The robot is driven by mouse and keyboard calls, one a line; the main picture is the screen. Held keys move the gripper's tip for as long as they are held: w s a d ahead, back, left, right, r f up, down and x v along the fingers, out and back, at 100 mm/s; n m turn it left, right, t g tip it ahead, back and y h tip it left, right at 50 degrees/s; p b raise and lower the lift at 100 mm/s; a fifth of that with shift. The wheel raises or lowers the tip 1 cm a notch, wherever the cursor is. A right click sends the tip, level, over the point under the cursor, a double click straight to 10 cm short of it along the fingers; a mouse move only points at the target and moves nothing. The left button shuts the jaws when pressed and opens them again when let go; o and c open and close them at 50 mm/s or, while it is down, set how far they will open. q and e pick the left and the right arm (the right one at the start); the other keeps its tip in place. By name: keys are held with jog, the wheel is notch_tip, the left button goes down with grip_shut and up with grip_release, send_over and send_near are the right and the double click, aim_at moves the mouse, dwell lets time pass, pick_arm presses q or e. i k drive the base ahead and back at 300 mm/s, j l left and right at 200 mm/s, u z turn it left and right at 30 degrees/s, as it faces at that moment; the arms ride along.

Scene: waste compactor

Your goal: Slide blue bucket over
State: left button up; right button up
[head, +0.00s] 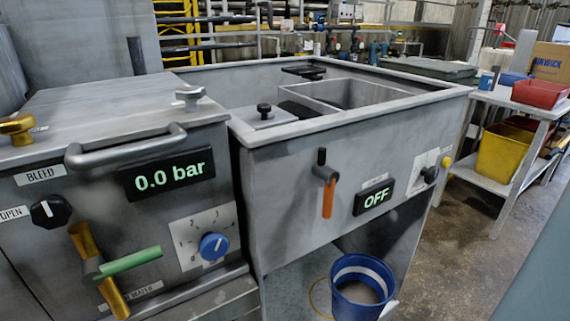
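A blue bucket (362,287) with a white band near its rim stands upright at the bottom of the head view. It sits low under the front of the grey compactor unit (300,160), right of centre. The bucket's lower part is cut off by the picture's edge. A thin yellow ring or hose shows just left of it. Neither of my grippers is in the view, and nothing is seen touching the bucket.
A grey cabinet (100,110) showing "0.0 bar" stands at left, with a green-handled valve jutting forward. An orange handle (328,198) hangs above the bucket. At right, a bench holds a red bin (540,94) above a yellow bin (503,153). Concrete floor (470,235) is clear between.

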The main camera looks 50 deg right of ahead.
aim_at(362, 284)
jog(key=k+l+z, duration=0.15)
jog(key=z, duration=2.05)
jog(key=i+l+u, duration=0.15)
jog(key=l+u, duration=0.15)
jog(key=i+l+u, duration=0.25)
jog(key=l, duration=0.2)
jog(key=l+u, duration=0.3)
